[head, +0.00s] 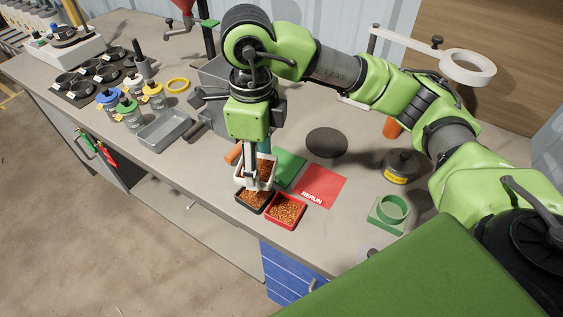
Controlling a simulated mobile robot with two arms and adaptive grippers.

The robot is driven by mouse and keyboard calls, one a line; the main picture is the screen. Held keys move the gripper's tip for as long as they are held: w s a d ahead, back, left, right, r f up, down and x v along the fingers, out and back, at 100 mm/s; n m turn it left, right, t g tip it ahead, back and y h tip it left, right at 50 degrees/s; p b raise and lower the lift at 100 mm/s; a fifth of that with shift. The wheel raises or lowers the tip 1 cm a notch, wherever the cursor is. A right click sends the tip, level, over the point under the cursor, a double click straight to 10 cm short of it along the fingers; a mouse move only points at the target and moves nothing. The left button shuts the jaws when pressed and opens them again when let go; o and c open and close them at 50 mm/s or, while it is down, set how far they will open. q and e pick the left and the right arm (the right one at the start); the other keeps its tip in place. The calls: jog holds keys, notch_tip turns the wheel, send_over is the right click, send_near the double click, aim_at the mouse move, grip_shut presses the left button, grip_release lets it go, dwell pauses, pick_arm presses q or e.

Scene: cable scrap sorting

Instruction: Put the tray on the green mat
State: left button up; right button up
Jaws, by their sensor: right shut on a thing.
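My right gripper (250,178) points down and is shut on the wall of a small white tray (240,184) filled with copper-coloured granules. The white tray is over the front part of the table, just behind a black tray; whether it touches anything below is hard to tell. The green mat (291,168) lies flat on the table just right of the white tray, partly hidden by the tray and gripper. My left gripper is not in view.
A black tray (241,203) and a red tray (300,221), both with granules, stand at the front edge. A red mat (325,182) marked RERUN lies right of the green mat. A dark disc (327,142) is behind. A grey metal tray (165,131) and jars stand left.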

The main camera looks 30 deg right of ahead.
jog(key=m, duration=0.3)
jog(key=shift+w+a+r, duration=0.25)
jog(key=shift+w+r, duration=0.05)
jog(key=shift+r, duration=0.05)
jog(key=shift+w+d+f+m, duration=0.1)
jog(key=shift+w+d+m, duration=0.05)
jog(key=shift+m, duration=0.15)
jog(key=p, duration=0.2)
send_near(283, 164)
jog(key=s+a+r, duration=0.3)
jog(key=f, duration=0.1)
jog(key=w+d+f, duration=0.1)
jog(key=w+d+f+p, duration=0.1)
jog(key=f, duration=0.1)
jog(key=shift+d, duration=0.1)
jog(key=shift+w+d+f, duration=0.3)
jog(key=shift+w+f, duration=0.05)
jog(key=shift+f, duration=0.25)
jog(key=f+p, duration=0.2)
jog(key=f, duration=0.1)
jog(key=shift+w+d, duration=0.1)
jog(key=shift+d, duration=0.1)
jog(key=shift+f, duration=0.3)
